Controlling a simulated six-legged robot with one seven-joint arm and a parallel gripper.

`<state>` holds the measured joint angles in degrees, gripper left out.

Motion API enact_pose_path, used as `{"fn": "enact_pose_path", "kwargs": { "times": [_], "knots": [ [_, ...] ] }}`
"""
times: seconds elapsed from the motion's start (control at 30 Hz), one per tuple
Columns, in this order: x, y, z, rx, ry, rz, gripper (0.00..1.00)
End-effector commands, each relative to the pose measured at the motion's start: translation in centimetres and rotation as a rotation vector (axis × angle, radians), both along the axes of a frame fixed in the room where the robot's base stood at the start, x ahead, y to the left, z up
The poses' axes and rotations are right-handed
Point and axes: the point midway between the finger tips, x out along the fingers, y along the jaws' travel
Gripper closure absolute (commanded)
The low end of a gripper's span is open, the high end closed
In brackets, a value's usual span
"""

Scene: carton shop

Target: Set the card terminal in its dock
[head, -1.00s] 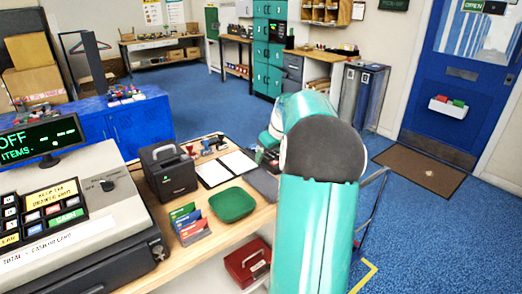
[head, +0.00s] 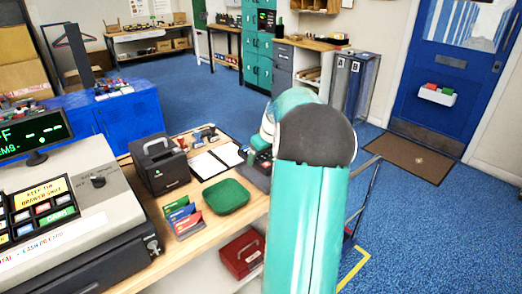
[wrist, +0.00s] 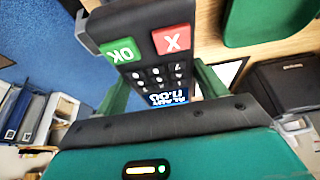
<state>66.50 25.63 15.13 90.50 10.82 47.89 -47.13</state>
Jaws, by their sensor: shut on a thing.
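The card terminal (wrist: 155,58) fills the middle of the wrist view, with a green OK key, a red X key, dark number keys and a lit blue display. My gripper (wrist: 160,88) is shut on it, one green finger on each side. In the head view, part of the dark terminal (head: 262,158) shows just left of my arm, over the counter's right side; my arm hides most of my gripper. A dark grey flat piece (head: 257,178) lies below it beside the clipboard. I cannot tell whether this is the dock.
A green tray (head: 226,196), a card rack (head: 183,217), a black box with a handle (head: 160,165) and a clipboard (head: 213,161) occupy the counter. The cash register (head: 75,215) stands at left. A red cash box (head: 243,254) sits below. Blue floor is open at right.

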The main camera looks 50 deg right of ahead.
Motion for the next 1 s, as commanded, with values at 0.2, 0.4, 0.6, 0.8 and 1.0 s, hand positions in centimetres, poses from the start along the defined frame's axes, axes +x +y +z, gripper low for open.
{"fn": "enact_pose_path", "kwargs": {
  "times": [0.2, 0.4, 0.6, 0.8, 1.0],
  "knots": [
    [0.2, 0.1, -1.6, 0.001, 0.000, 0.001, 0.46],
    [0.3, 0.0, -3.0, 0.001, -0.001, 0.000, 0.46],
    [0.2, 0.1, -3.9, 0.000, -0.001, 0.000, 0.46],
    [0.2, 0.1, -4.2, -0.001, -0.001, 0.001, 0.46],
    [0.2, 0.0, -4.2, -0.001, -0.001, 0.001, 0.46]
  ]
}}
